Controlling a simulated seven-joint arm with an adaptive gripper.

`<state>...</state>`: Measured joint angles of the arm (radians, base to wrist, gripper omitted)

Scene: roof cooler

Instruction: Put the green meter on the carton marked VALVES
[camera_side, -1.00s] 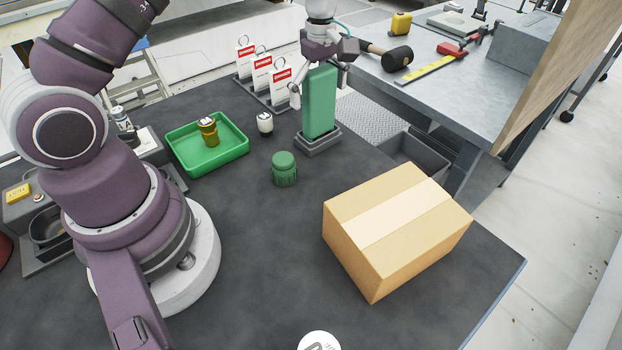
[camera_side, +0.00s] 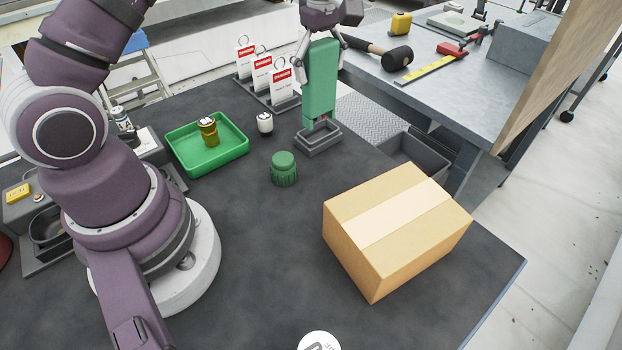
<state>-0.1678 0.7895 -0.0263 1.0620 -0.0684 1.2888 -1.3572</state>
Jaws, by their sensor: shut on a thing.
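The green meter (camera_side: 320,82) is a tall green block near the back of the dark table. My gripper (camera_side: 320,50) is shut on its upper part, with one finger on each side. The meter is upright with a slight tilt, and its lower end is just above the grey open holder (camera_side: 318,139). A closed cardboard carton (camera_side: 395,230) with a pale tape strip stands at the right front of the table. No marking shows on the sides that I see, so I cannot tell if it reads VALVES.
A green tray (camera_side: 238,152) holds a yellow-brown can (camera_side: 208,132). A white cup-like item (camera_side: 265,123) and a green jar (camera_side: 284,168) stand between tray and carton. Several DANGER tags (camera_side: 283,86) stand behind. A grey bin (camera_side: 412,158) is behind the carton.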

